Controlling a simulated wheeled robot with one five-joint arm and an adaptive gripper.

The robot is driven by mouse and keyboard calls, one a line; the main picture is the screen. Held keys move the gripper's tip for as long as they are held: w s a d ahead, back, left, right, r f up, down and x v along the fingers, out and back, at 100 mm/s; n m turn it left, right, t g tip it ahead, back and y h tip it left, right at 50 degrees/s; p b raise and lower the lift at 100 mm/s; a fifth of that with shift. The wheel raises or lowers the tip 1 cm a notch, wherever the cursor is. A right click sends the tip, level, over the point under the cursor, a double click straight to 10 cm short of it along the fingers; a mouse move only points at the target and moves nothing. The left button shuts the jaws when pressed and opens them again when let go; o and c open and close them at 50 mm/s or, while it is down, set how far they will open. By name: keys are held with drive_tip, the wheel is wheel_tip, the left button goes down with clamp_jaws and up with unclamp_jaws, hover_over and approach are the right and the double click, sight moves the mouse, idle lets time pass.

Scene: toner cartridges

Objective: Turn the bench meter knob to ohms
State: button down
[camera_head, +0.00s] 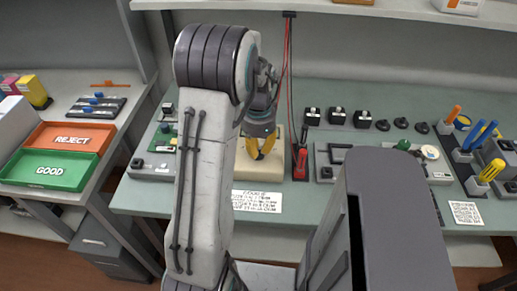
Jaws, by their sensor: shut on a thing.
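A cream box (246,172), which looks like the bench meter, stands on the green bench mat behind my raised arm. My gripper (260,152) has yellow fingertips and points down at this box. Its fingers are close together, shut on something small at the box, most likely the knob. The knob and its dial marks are hidden by the fingers and the arm, so its setting cannot be read.
A red tool (300,164) with hanging red cables stands just right of the box. Several black knob-like parts (338,116) sit behind it. A printed card (256,201) lies in front. Red REJECT (72,137) and green GOOD (48,171) trays are on the left table.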

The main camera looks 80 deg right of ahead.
sight(258, 151)
drive_tip(key=shift+a+f, duration=0.1)
idle(0.4)
drive_tip(key=c, duration=1.2)
unclamp_jaws()
wheel_tip(258, 151, up, 12)
drive_tip(key=shift+r, duration=0.1)
